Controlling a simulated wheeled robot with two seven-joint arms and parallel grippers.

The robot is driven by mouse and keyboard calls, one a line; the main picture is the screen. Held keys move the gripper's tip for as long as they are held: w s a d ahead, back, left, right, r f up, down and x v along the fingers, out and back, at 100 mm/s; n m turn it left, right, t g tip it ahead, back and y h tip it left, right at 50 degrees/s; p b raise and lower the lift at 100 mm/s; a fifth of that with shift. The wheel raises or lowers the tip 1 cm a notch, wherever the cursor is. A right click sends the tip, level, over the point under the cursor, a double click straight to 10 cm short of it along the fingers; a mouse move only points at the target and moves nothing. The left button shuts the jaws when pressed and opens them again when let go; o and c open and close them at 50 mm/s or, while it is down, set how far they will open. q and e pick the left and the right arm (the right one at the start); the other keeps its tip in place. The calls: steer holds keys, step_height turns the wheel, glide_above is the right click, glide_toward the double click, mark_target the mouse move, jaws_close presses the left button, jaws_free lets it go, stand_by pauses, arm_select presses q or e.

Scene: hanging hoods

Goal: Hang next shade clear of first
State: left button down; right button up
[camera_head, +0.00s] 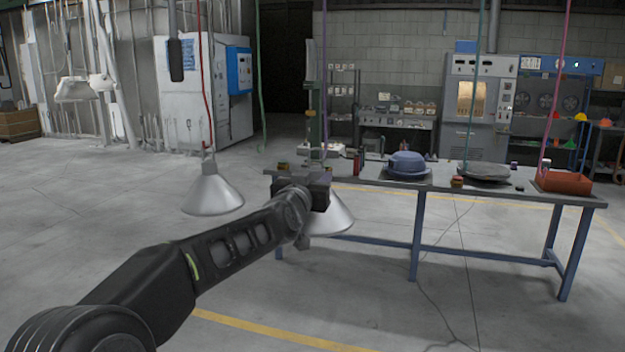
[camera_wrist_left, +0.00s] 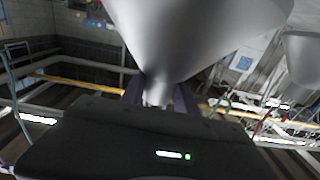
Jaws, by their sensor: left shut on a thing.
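A silver cone-shaped shade (camera_head: 212,190) hangs at left in the head view from a red cord (camera_head: 207,100), wide side down. A second silver shade (camera_head: 338,215) is partly hidden behind my left gripper (camera_head: 312,192). In the left wrist view this second shade (camera_wrist_left: 195,35) fills the upper middle, its narrow neck between the fingers of my left gripper (camera_wrist_left: 158,95), which is shut on it. The first shade (camera_wrist_left: 305,60) shows at the right edge there, apart from the held one. A purple cord (camera_head: 324,80) hangs above the gripper; its lower end is hidden. My right gripper is out of view.
A workbench (camera_head: 515,194) stands behind and right of the gripper, with a blue hood-like object (camera_head: 407,163), a dark round object (camera_head: 485,171) and a red bin (camera_head: 563,182). Green (camera_head: 259,80), teal (camera_head: 475,90) and pink (camera_head: 558,90) cords hang nearby. The floor at left is clear.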

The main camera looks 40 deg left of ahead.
arm_select(q)
steer(key=shift+w+a+r, duration=0.1)
steer(key=shift+w+a, duration=0.05)
steer(key=shift+w, duration=0.3)
stand_by(0.7)
steer(key=shift+p+x, duration=0.6)
steer(key=shift+x, duration=0.45)
steer(key=shift+p+x, duration=0.55)
steer(key=shift+x, duration=0.95)
steer(key=shift+f+b, duration=1.35)
steer(key=shift+f, duration=0.05)
steer(key=c, duration=0.8)
jaws_free()
steer(key=shift+c, duration=0.2)
